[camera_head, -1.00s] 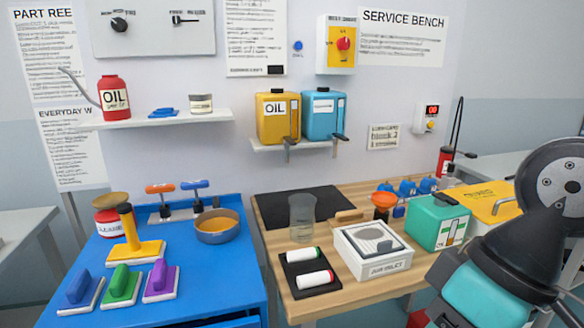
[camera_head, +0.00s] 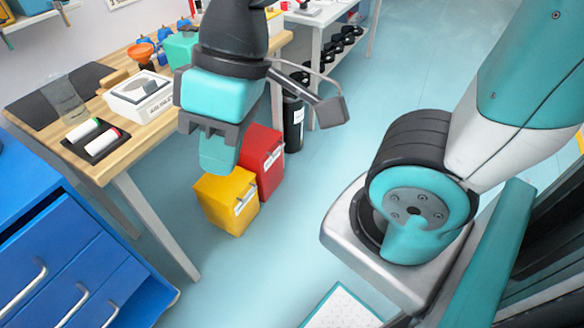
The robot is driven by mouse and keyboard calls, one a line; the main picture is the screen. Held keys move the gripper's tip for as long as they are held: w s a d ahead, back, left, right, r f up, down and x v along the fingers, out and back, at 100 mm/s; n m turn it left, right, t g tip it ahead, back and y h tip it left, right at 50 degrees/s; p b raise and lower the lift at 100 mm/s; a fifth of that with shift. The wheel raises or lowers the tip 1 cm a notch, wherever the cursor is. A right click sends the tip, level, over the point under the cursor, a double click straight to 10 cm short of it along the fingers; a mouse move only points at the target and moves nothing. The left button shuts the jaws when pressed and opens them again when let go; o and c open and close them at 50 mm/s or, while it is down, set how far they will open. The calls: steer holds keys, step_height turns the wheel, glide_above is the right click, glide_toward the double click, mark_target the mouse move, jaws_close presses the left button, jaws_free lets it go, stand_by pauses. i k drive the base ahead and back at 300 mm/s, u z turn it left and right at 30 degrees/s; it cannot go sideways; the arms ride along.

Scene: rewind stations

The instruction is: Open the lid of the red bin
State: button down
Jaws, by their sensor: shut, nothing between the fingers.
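The red bin (camera_head: 264,165) stands on the floor near the right end of the wooden bench, with a pale label on its front. Its top is partly hidden behind my gripper, and I cannot make out its lid clearly. My gripper (camera_head: 218,155) hangs in the upper middle of the picture, pointing down, shut and empty. In the picture it overlaps the left part of the red bin and the top of the yellow bin. I cannot tell its height above them.
A yellow bin (camera_head: 230,203) stands close beside the red bin, nearer to me. A black cylinder (camera_head: 293,122) stands behind the red bin. The wooden bench (camera_head: 110,165) and blue drawer cabinet (camera_head: 75,270) are at left. The floor (camera_head: 260,265) in front of the bins is clear.

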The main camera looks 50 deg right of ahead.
mark_target(258, 140)
steer(key=k, duration=0.75)
steer(key=z, duration=1.05)
steer(key=i, duration=1.1)
steer(key=z, duration=0.2)
